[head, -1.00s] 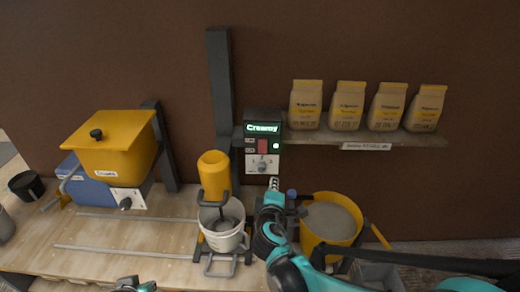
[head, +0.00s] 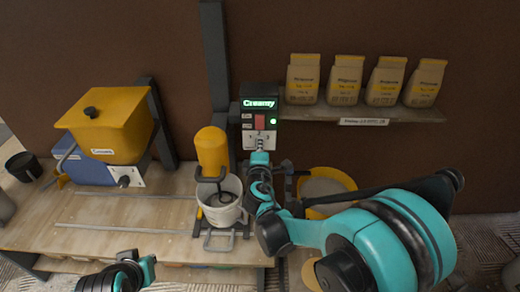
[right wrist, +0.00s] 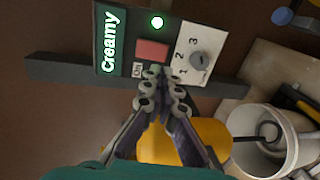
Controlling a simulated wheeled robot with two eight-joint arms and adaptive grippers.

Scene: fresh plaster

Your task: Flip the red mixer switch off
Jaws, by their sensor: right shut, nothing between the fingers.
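The red switch (head: 260,121) sits on the front of a dark control box (head: 246,103) whose lit green display reads "Creamy". In the right wrist view the red switch (right wrist: 152,50) lies between a lit green light (right wrist: 157,22) and an "On" label (right wrist: 137,69). My right gripper (head: 261,146) is shut and empty just below the switch. In the right wrist view its fingertips (right wrist: 162,78) are together close to the switch's lower edge; I cannot tell whether they touch it. My left gripper (head: 118,276) is at the bottom left, its fingers unclear.
A numbered dial (right wrist: 200,60) is beside the switch. The yellow mixer (head: 212,152) stands over a white bucket (head: 222,214). A yellow hopper (head: 108,132) is at the left. Several paper bags (head: 344,80) stand on a shelf (head: 400,114). A yellow bucket (head: 338,178) is behind my right arm.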

